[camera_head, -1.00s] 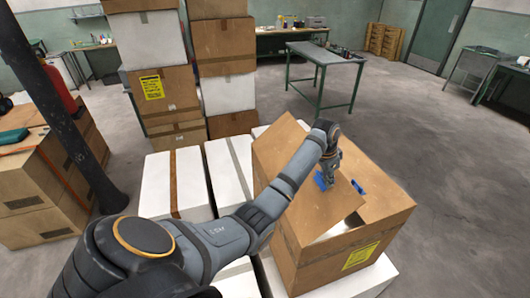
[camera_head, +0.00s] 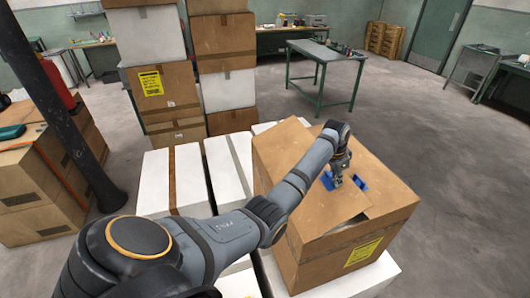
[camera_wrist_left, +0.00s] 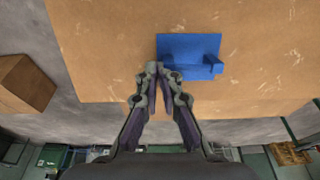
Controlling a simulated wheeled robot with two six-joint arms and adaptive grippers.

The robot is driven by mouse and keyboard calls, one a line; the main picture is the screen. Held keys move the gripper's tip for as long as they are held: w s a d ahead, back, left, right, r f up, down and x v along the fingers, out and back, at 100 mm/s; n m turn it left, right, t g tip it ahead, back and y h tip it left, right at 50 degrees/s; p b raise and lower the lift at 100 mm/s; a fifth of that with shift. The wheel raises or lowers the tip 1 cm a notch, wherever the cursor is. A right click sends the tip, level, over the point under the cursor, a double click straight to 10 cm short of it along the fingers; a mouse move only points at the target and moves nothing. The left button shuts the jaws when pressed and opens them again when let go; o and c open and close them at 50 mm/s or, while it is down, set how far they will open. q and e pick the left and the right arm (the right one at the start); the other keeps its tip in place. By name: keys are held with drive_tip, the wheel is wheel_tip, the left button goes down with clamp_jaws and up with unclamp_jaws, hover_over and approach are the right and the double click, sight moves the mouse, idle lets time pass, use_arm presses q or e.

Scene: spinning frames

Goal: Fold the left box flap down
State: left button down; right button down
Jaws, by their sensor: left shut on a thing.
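The brown cardboard box (camera_head: 318,258) stands on a white box at the right. Its left flap (camera_head: 278,148) lies lowered, almost level across the top, with a small gap by the near edge. A blue handle (camera_head: 326,181) sits on the flap; a blue handle (camera_wrist_left: 188,52) also shows in the left wrist view. My left gripper (camera_head: 337,184) points down at the flap beside the blue handle. In the left wrist view its fingertips (camera_wrist_left: 159,70) are close together at the handle's lower edge; the exact contact is hard to see. My right gripper is not in view.
A second blue piece (camera_head: 360,183) lies right of the gripper on the box top. White boxes (camera_head: 155,185) stand left of the box, with tall stacked boxes (camera_head: 225,45) behind. A dark post (camera_head: 75,125) rises at the left. The floor at the right is clear.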

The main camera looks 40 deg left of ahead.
sight(340, 188)
use_arm(q)
drive_tip(key=shift+r, duration=0.1)
drive_tip(key=b+x, duration=0.1)
drive_tip(key=x, duration=0.1)
drive_tip(key=b+x, duration=0.1)
drive_tip(key=b, duration=0.1)
drive_tip(key=b+x, duration=0.1)
drive_tip(key=x, duration=0.1)
drive_tip(key=shift+w+d+f, duration=0.2)
drive_tip(key=shift+w+d, duration=0.05)
drive_tip(key=shift+w, duration=0.25)
drive_tip(key=shift+w+d+f+b, duration=0.1)
drive_tip(key=shift+b, duration=0.2)
